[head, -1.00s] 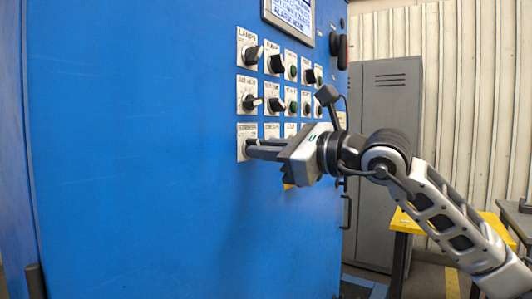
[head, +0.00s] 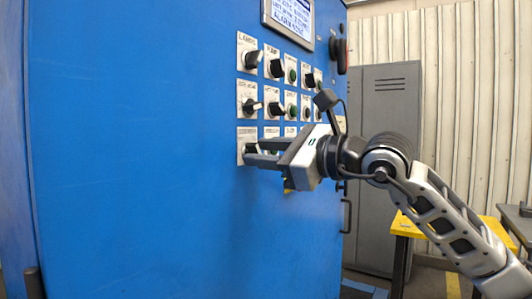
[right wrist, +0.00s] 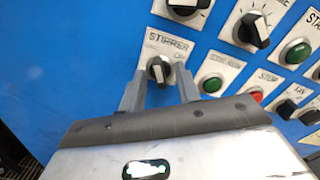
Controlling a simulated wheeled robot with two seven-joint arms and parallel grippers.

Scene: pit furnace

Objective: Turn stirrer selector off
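The stirrer selector (right wrist: 158,70) is a black knob on a white label plate marked STIRRER in the right wrist view. In the head view its plate (head: 243,134) is at the lower left of the panel's controls, with the knob partly hidden by my fingers. My right gripper (right wrist: 160,77) is open, with its two grey fingers apart on either side of the knob. I cannot tell whether either finger touches it. The right gripper also shows in the head view (head: 254,152), reaching in from the right. My left gripper is not in view.
The blue cabinet (head: 140,150) carries several other selectors and buttons close above and right of the stirrer. A green button (right wrist: 212,85) is near the right finger. A display (head: 290,18) is above. A grey locker (head: 385,110) and yellow stand (head: 408,222) are at right.

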